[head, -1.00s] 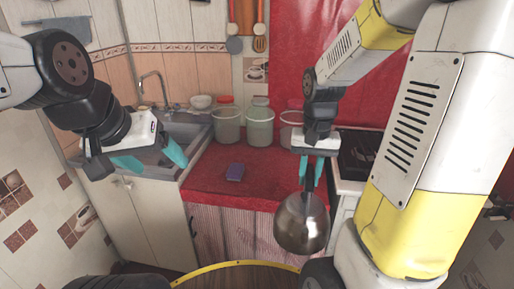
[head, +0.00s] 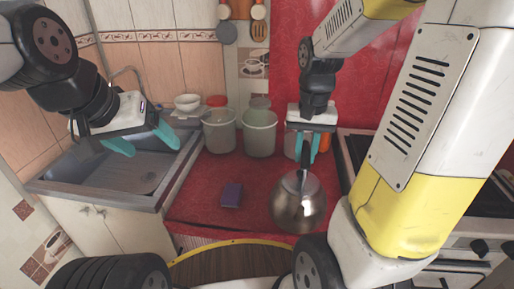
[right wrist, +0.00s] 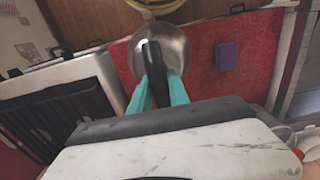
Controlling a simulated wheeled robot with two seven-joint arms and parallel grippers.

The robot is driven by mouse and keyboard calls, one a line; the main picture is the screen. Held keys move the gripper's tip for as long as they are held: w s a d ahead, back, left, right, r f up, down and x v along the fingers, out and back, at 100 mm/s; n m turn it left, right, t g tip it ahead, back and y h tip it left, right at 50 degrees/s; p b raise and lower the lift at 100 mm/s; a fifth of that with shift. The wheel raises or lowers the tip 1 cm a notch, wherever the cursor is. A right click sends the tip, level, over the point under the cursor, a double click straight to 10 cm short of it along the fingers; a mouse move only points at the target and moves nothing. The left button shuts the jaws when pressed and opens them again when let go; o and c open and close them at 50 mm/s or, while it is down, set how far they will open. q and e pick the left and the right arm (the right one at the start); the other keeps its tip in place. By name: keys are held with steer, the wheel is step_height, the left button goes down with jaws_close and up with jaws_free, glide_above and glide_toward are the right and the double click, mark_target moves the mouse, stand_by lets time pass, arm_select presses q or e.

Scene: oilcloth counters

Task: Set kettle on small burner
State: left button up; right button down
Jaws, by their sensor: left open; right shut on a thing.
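A shiny metal kettle (head: 298,204) with a dark handle hangs below my right gripper (head: 305,162) in the head view, in front of the red counter. My right gripper is shut on the kettle's handle; the right wrist view shows the kettle (right wrist: 176,42) and the black handle between the teal fingers (right wrist: 158,92). My left gripper (head: 146,142) is open and empty above the sink. The stove (head: 478,238) is at the right in the head view, partly hidden by my right arm. Its dark top with grates (right wrist: 60,125) shows in the right wrist view. The small burner cannot be made out.
A purple sponge (head: 231,195) lies on the red counter (head: 200,205). Several clear containers, one being a bin (head: 260,135), stand along the back wall. A grey sink (head: 120,178) is at the left, with white bowls (head: 187,103) behind it.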

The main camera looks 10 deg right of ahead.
steer(key=w+a+f, duration=0.2)
steer(key=w+a, duration=0.1)
steer(key=w, duration=0.4)
steer(key=w+a+f, duration=0.2)
steer(key=w+a, duration=0.1)
steer(key=w, duration=0.5)
steer(key=shift+f, duration=0.4)
steer(key=shift+a, duration=0.1)
steer(key=c, duration=1.6)
jaws_free()
steer(key=shift+s+f, duration=0.1)
steer(key=shift+f, duration=0.1)
steer(key=o, duration=0.3)
steer(key=shift+o, duration=0.2)
steer(key=shift+r, duration=0.1)
